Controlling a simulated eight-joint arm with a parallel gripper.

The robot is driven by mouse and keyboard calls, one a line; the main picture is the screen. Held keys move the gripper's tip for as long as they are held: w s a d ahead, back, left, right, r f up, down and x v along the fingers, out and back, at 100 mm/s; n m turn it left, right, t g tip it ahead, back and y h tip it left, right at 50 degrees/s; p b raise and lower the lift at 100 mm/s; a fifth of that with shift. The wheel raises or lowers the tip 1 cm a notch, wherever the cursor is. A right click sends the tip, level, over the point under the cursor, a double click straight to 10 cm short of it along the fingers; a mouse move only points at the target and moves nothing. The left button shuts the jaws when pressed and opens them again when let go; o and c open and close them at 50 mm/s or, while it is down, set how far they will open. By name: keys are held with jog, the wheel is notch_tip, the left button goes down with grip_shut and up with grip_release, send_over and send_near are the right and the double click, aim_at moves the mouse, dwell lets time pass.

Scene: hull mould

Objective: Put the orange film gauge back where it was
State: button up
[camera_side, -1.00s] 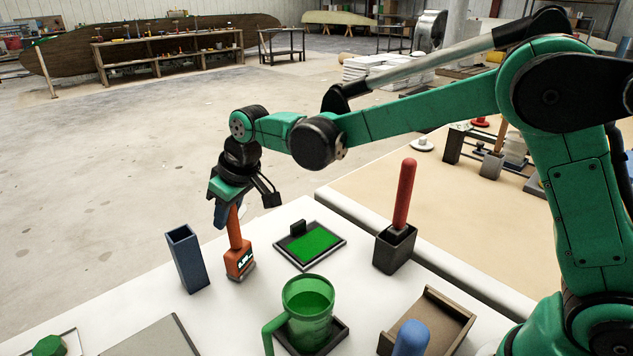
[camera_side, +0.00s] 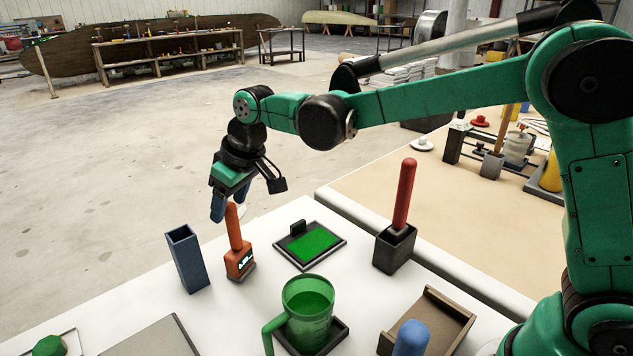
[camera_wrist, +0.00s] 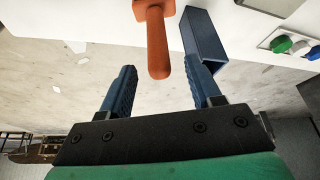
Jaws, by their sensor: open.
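The orange film gauge (camera_side: 238,255) stands on the white table, its orange handle pointing up and leaning slightly left, with a small display on its body. In the wrist view its handle (camera_wrist: 158,45) lies ahead of and between the two blue fingers. The blue square holder (camera_side: 187,260) stands upright left of the gauge and looks empty. It also shows in the wrist view (camera_wrist: 202,38), close to the right finger.
A green pad in a dark tray (camera_side: 310,243) lies right of the gauge. A black holder with a red-handled tool (camera_side: 395,248) stands farther right. A green mug (camera_side: 307,310) stands in front. A brown open box (camera_side: 430,318) and a blue rounded object (camera_side: 411,338) are at front right.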

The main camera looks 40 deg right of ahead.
jog(key=v, duration=0.9)
jog(key=s+d+f+m+t+h, duration=0.1)
jog(key=s+d+f+m+t, duration=0.2)
jog(key=s+d+f, duration=0.4)
jog(key=s+d+m, duration=0.1)
jog(key=s+d, duration=0.3)
jog(key=s, duration=0.2)
jog(key=shift+s+f+m+h, duration=0.25)
jog(key=shift+s+m+h, duration=0.05)
jog(key=shift+s+h, duration=0.1)
